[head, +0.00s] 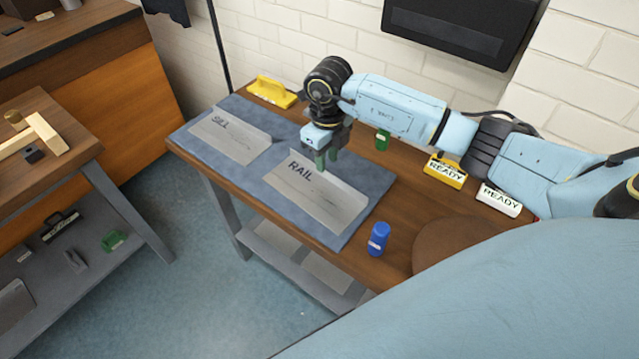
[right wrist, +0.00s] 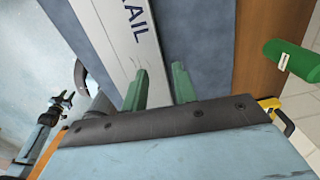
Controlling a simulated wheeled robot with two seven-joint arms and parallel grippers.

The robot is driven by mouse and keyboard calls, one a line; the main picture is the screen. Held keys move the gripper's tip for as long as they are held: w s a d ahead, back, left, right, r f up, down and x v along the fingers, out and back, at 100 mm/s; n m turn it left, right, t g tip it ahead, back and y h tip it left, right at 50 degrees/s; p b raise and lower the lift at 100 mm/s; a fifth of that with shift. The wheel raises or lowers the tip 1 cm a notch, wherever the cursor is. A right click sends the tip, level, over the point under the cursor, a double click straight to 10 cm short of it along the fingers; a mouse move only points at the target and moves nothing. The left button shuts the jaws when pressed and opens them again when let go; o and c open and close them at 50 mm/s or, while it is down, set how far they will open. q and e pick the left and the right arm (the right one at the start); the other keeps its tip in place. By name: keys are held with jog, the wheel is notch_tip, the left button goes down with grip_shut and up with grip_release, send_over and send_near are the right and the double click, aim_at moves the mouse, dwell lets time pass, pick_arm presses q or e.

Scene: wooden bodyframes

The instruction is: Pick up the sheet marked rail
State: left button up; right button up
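The sheet marked RAIL (head: 316,190) is a flat grey sheet lying on the blue mat on the workbench. It also shows in the right wrist view (right wrist: 118,45). My right gripper (head: 325,161) points down at the sheet's far edge, beside the lettering. Its two green fingers (right wrist: 161,84) stand apart, and the sheet's edge runs up to the gap between them. I cannot tell whether the fingers touch the sheet. What seems to be my left gripper (right wrist: 60,103) shows small at the left of the right wrist view; its fingers are too small to read.
A second sheet marked SILL (head: 228,140) lies left on the mat (head: 375,180). The wall is behind.

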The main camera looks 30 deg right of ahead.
aim_at(317, 184)
notch_tip(317, 184, down, 5)
jog(key=shift+w+d+f, duration=0.1)
jog(key=shift+w, duration=0.05)
jog(key=shift+c, duration=0.5)
grip_shut()
